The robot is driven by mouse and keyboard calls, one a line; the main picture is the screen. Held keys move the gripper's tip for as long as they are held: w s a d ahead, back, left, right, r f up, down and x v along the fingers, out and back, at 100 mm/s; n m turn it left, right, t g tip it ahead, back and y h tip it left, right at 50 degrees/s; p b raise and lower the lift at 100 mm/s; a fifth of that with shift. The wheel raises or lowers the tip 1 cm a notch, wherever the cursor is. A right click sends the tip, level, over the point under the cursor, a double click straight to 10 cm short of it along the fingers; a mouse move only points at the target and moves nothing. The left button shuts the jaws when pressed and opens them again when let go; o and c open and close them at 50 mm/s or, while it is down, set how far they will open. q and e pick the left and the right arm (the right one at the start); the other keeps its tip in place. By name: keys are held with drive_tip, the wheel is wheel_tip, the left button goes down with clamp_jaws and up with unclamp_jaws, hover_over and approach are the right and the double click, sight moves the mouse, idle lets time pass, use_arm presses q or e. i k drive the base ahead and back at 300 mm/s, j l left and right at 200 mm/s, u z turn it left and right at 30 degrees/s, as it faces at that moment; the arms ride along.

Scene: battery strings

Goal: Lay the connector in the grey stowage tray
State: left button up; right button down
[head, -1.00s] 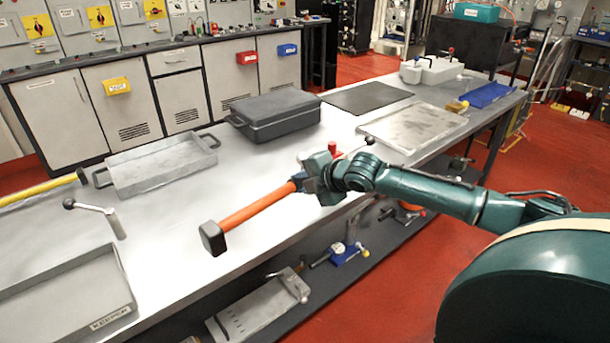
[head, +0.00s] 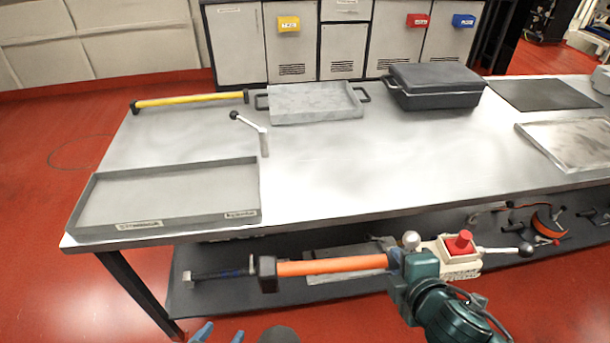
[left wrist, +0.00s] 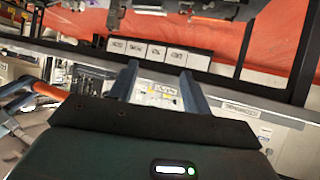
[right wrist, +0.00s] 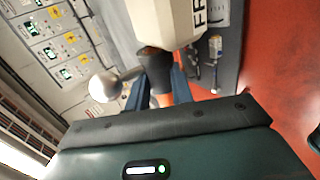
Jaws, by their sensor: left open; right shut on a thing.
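My right gripper (head: 400,272) is shut on the connector, whose cream housing (head: 462,268) has a red button and a lever. An orange bar with a black end block (head: 330,265) sticks out left of the gripper; its join is hidden. The right wrist view shows the cream housing (right wrist: 165,22) beyond the right fingers (right wrist: 160,85), with a dark collar between them. A grey tray (head: 172,166) with labels on its front wall sits empty at the table's left front, up and left of the connector. My left gripper (head: 218,334) is open and empty, also in the left wrist view (left wrist: 158,85).
A second grey tray with handles (head: 315,118) and a dark lidded case (head: 435,88) stand at the back. A yellow bar (head: 190,101) and a ball-ended lever (head: 262,140) lie near the labelled tray. The table's middle is clear. Tools lie on the lower shelf.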

sight(173, 193)
drive_tip(key=j+z, duration=0.15)
drive_tip(key=j, duration=0.55)
drive_tip(key=i+j+z, duration=0.2)
drive_tip(key=j, duration=0.5)
drive_tip(key=k+j+z, duration=0.15)
drive_tip(key=j, duration=0.55)
drive_tip(key=j+z, duration=0.2)
drive_tip(key=j, duration=0.5)
drive_tip(key=k+j+z, duration=0.15)
drive_tip(key=j, duration=0.55)
drive_tip(key=i+j, duration=0.35)
drive_tip(key=i, duration=0.1)
